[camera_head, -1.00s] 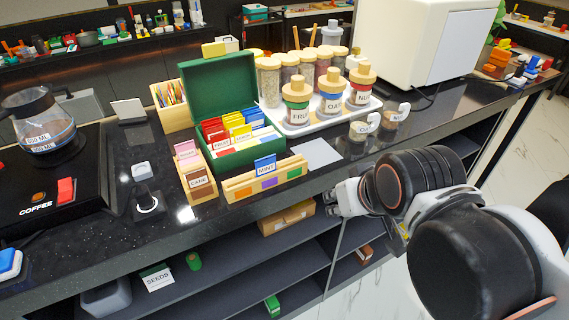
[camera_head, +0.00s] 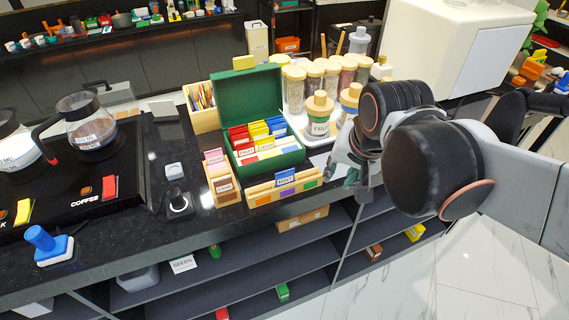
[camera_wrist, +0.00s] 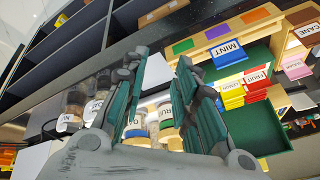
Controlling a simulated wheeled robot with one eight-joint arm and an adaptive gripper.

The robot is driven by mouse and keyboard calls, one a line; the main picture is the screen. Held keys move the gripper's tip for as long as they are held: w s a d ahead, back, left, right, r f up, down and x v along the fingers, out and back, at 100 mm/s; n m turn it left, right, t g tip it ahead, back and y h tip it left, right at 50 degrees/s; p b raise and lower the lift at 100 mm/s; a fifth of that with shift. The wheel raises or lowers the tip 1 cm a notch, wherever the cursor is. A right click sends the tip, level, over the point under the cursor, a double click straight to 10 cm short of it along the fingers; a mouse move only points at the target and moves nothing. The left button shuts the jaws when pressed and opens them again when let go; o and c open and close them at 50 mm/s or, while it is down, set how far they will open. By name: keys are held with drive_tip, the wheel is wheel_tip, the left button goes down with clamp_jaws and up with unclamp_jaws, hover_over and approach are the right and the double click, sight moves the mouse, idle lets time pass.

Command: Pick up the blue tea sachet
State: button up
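A blue packet labelled MINT (camera_head: 286,177) stands upright at the wooden rack (camera_head: 258,200) in front of the green tea box (camera_head: 302,157). It also shows in the wrist view (camera_wrist: 227,53), to the right of my fingers. More blue sachets (camera_head: 276,126) stand in the box beside yellow and red ones. My gripper (camera_head: 347,172) is off the right end of the rack, apart from it, partly hidden by my arm. In the wrist view my gripper (camera_wrist: 160,65) has its two fingers spread with nothing held between them.
Jars with wooden lids (camera_head: 319,116) stand close behind my gripper. A CANE holder (camera_head: 221,185) is left of the rack. The coffee machine (camera_head: 125,165) is farther left. Open shelves (camera_head: 250,265) lie below the counter's front edge.

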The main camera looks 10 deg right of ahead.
drive_tip(key=w+a+r+m+g+p, duration=0.3)
drive_tip(key=w+a+r+m+p, duration=0.4)
drive_tip(key=p, duration=0.6)
drive_tip(key=m+g+p, duration=0.2)
drive_tip(key=m+p, duration=0.1)
drive_tip(key=p, duration=0.2)
hover_over(285, 173)
drive_tip(key=f+b, duration=0.1)
drive_tip(key=f, duration=0.2)
drive_tip(key=f+b, duration=0.2)
drive_tip(key=f, duration=0.1)
drive_tip(key=f+b, duration=0.2)
drive_tip(key=f, duration=0.1)
drive_tip(key=shift+w+a, duration=0.25)
drive_tip(key=shift+w, duration=0.05)
drive_tip(key=shift+s+d+f, duration=0.1)
drive_tip(key=shift+s+f, duration=0.05)
drive_tip(key=shift+f, duration=0.2)
wheel_tip(285, 173, down, 4)
drive_tip(key=b, duration=0.2)
drive_tip(key=shift+d+f+b, duration=0.15)
drive_tip(key=shift+f+b, duration=0.1)
drive_tip(key=shift+b, duration=0.1)
drive_tip(key=shift+r, duration=0.1)
drive_tip(key=shift+c, duration=0.2)
clamp_jaws()
